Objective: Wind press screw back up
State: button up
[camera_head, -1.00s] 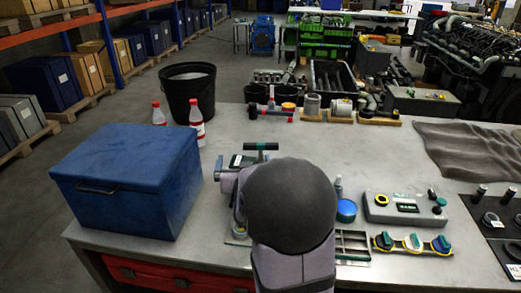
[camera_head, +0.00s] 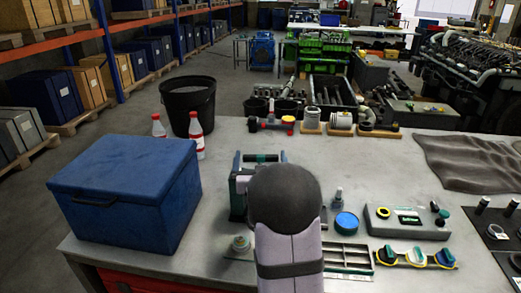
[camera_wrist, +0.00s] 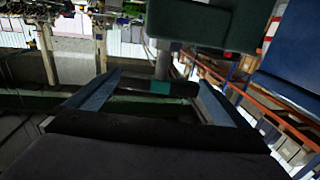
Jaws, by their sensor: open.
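The press stands on the bench behind my arm, mostly hidden in the head view. Its screw handle, a bar with a green part (camera_head: 262,157), shows above my wrist. In the wrist view the dark handle bar with a teal middle (camera_wrist: 160,87) lies across the space between my fingers. A grey screw shaft (camera_wrist: 163,62) runs from it to a dark green press block (camera_wrist: 205,25). My gripper (camera_wrist: 158,80) is open, with one finger on each side of the bar; I cannot tell whether either touches it. In the head view my gripper (camera_head: 260,160) is partly hidden by my wrist.
A blue box (camera_head: 125,190) stands left of the press, with red-capped bottles (camera_head: 197,140) behind it. A small jar (camera_head: 240,243) is close at the front. A divided tray (camera_head: 347,257), blue-lidded tin (camera_head: 346,222) and grey tester (camera_head: 405,222) lie right.

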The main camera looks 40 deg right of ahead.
jog(key=shift+p+x, duration=0.65)
jog(key=shift+x, duration=1.4)
jog(key=c, duration=0.9)
